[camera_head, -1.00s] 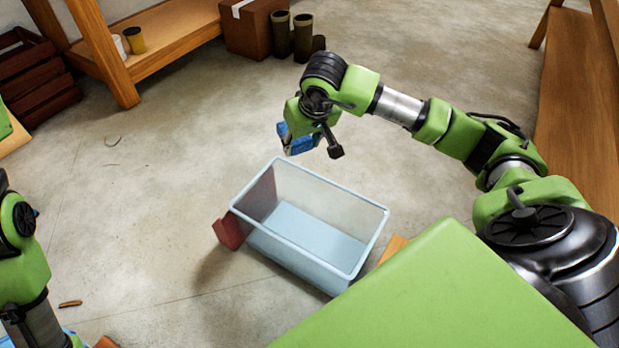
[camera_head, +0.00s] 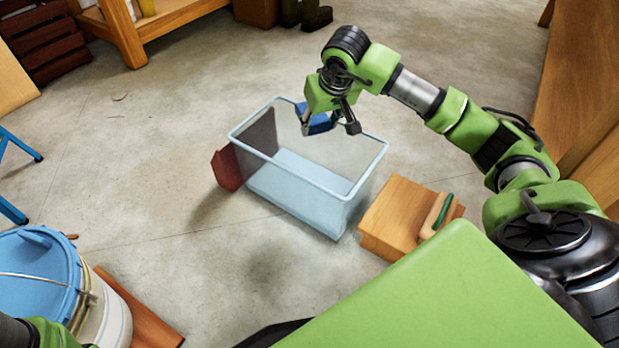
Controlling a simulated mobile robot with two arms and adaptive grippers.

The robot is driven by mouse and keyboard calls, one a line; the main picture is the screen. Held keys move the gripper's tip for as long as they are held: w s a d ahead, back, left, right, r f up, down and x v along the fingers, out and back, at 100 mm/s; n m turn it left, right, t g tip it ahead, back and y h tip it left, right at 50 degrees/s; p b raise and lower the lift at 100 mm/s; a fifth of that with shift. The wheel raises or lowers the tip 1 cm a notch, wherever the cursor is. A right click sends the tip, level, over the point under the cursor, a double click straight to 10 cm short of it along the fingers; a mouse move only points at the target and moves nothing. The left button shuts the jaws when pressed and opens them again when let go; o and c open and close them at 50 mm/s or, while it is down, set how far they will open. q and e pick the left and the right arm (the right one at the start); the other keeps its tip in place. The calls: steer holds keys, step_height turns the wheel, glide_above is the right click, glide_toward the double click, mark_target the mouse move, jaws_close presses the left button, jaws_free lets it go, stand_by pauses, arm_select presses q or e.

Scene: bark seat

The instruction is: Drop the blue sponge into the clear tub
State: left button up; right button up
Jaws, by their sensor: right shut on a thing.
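The clear tub (camera_head: 313,180) stands open on the concrete floor in the middle of the head view, empty as far as I can see. My right gripper (camera_head: 330,126) is shut on the blue sponge (camera_head: 318,123). It holds the sponge over the back part of the tub, in line with its far rim; the exact height above the rim is hard to tell. The gripper hides part of the sponge. Of my left arm only a green piece shows at the bottom left corner; its gripper is out of view.
A dark red block (camera_head: 228,169) touches the tub's left side. A wooden box (camera_head: 391,220) with a green-and-tan brush-like thing (camera_head: 437,214) on it stands right of the tub. A white bucket with a blue lid (camera_head: 38,274) is at lower left.

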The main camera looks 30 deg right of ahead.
step_height(320, 180, down, 6)
steer(key=b, duration=0.5)
steer(key=o, duration=1.1)
steer(key=shift+c, duration=0.2)
steer(key=shift+r, duration=0.15)
steer(key=v, duration=1.1)
steer(key=shift+s+a+r, duration=0.1)
steer(key=shift+r, duration=0.3)
